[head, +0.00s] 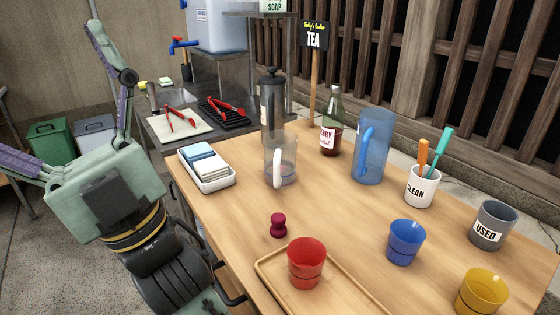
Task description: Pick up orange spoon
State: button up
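The orange spoon (423,155) stands upright in the white cup marked CLEAN (422,188), at the right back of the wooden table. Only its orange upper end shows; the lower part is hidden in the cup. A teal utensil (443,146) leans to the right beside it in the same cup. My gripper (58,85) is at the far left, off the table's left side and far from the cup. Its two fingers are spread wide, with nothing seen between them.
The blue pitcher (371,148) stands just left of the cup. A blue cup (406,242), grey USED cup (492,226) and yellow cup (481,293) are in front and right. A red cup (306,263) sits on a wooden tray (350,291). A slatted wall is behind.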

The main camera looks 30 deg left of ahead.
aim_at(424, 146)
jog(key=k+l+u, duration=0.1)
jog(key=k+u, duration=0.6)
jog(key=k+j+u, duration=0.1)
jog(key=k+u, duration=0.25)
